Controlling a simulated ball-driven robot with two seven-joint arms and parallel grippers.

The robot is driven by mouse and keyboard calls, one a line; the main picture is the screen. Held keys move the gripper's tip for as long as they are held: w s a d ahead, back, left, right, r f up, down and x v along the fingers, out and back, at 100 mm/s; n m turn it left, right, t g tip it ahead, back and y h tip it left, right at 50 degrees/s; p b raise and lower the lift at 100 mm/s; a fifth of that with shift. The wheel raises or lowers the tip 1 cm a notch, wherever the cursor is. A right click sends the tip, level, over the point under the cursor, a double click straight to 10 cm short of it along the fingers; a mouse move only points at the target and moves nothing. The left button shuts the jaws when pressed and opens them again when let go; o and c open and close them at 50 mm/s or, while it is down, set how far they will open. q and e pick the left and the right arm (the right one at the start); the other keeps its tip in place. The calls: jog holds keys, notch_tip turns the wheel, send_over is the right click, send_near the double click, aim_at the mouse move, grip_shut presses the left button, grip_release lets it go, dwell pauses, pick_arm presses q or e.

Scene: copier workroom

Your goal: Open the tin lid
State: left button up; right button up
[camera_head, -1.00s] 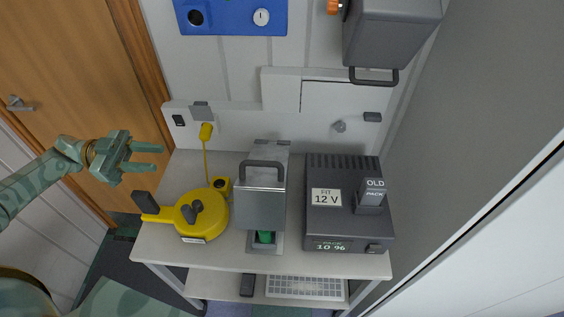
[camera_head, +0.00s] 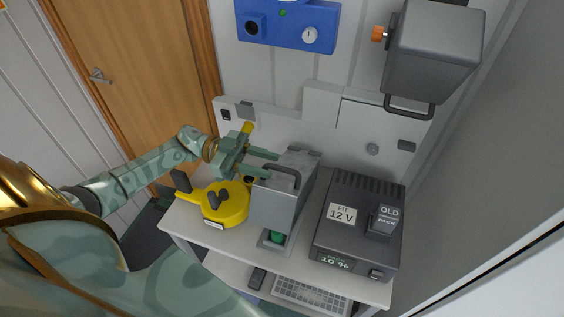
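The tin is most likely the grey metal box (camera_head: 277,208) in the middle of the bench. It has a dark bar handle (camera_head: 285,170) at its top and hinge-like tabs at the back. Its lid looks down. A green item (camera_head: 277,237) shows at its foot. My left gripper (camera_head: 272,163) comes in from the left with its two fingers apart. The fingertips are beside the handle at the box's upper left edge; I cannot tell whether they touch it. My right gripper is not in view.
A yellow round tool (camera_head: 226,204) stands left of the box, partly under my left arm. A dark charger (camera_head: 349,231) with an "OLD PACK" block (camera_head: 384,219) stands to the right. A grey cabinet (camera_head: 431,55) hangs above right. A keypad-like panel (camera_head: 310,294) lies below.

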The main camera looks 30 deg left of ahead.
aim_at(297, 173)
pick_arm(q)
jog(key=x, duration=0.4)
jog(key=shift+d+p, duration=0.3)
jog(key=shift+p, duration=0.05)
grip_shut()
jog(key=shift+s, duration=0.1)
